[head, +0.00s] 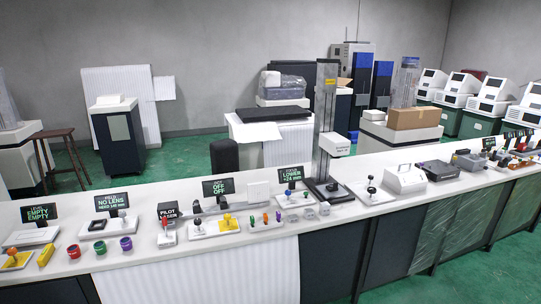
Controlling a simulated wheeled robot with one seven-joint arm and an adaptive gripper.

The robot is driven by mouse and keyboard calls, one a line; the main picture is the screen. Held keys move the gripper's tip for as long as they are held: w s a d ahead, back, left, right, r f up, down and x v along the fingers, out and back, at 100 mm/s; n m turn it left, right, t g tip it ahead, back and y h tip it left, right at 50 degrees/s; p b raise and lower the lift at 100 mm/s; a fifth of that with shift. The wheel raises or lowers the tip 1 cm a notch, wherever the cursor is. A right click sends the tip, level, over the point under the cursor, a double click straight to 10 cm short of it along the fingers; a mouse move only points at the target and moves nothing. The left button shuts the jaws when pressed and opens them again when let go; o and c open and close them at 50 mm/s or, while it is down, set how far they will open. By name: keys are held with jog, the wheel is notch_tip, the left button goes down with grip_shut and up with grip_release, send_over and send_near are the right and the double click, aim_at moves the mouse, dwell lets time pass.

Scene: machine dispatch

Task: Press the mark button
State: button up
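I cannot pick out a button labelled mark in the head view. A long white counter (270,245) carries several small stations with dark signs and controls. A sign (291,174) reads "LOWER +24 mm" beside a tall column machine (325,125) with a white head (335,145). Other signs read "OFF OFF" (219,187), "PILOT AGAIN" (168,210), "NO LENS" (111,200) and "EMPTY EMPTY" (38,213). A red-topped lever (165,228) stands near the pilot sign. A dark-knobbed lever (371,187) stands right of the column. My gripper is not in view.
Red, green and purple cups (99,247) stand at the counter's front left. A white box device (405,180) and several small tools sit to the right. Behind are a wooden stool (62,155), a cardboard box (413,118) and white machines (494,95). Green floor (400,290) shows in front at right.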

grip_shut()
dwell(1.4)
